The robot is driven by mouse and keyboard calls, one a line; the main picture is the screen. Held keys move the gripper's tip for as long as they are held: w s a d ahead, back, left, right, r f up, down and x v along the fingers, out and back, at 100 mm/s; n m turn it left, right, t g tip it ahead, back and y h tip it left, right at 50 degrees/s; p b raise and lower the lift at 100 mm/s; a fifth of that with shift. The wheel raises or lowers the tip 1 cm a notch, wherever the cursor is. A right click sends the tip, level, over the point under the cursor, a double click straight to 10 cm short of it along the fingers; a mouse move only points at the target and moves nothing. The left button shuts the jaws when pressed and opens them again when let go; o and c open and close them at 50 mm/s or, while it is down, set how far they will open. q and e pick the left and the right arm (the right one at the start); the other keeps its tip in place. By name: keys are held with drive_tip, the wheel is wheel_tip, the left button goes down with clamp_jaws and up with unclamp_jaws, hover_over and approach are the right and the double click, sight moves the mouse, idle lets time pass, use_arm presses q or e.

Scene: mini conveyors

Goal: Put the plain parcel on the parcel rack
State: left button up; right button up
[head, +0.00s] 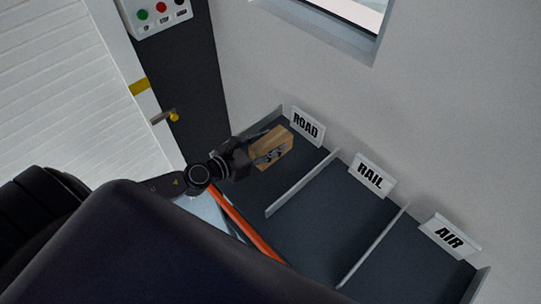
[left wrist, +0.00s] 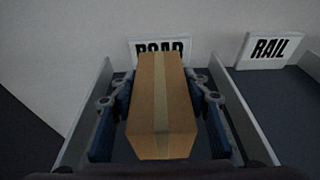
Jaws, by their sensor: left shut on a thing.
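The plain parcel (head: 270,147) is a brown cardboard box with a lighter strip of tape along it. My left gripper (head: 267,151) is shut on it, one finger on each side. In the left wrist view the parcel (left wrist: 162,108) fills the middle between the fingers of the left gripper (left wrist: 162,105). The parcel is over the ROAD bay of the parcel rack (head: 333,226); I cannot tell whether it touches the rack floor. The rack has dark bays split by thin grey dividers. My right gripper is not in view.
Signs stand at the back of the bays: ROAD (head: 306,126), RAIL (head: 371,176) and AIR (head: 449,236). The RAIL and AIR bays look empty. An orange bar (head: 246,226) runs along the rack's front.

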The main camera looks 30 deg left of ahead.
use_arm(q)
drive_tip(key=shift+f+b, duration=1.75)
drive_tip(key=shift+f, duration=0.45)
drive_tip(key=shift+f, duration=0.1)
drive_tip(key=o, duration=0.9)
drive_tip(key=shift+f, duration=0.1)
drive_tip(key=shift+c, duration=0.2)
drive_tip(key=o, duration=0.4)
drive_tip(key=shift+o, duration=0.2)
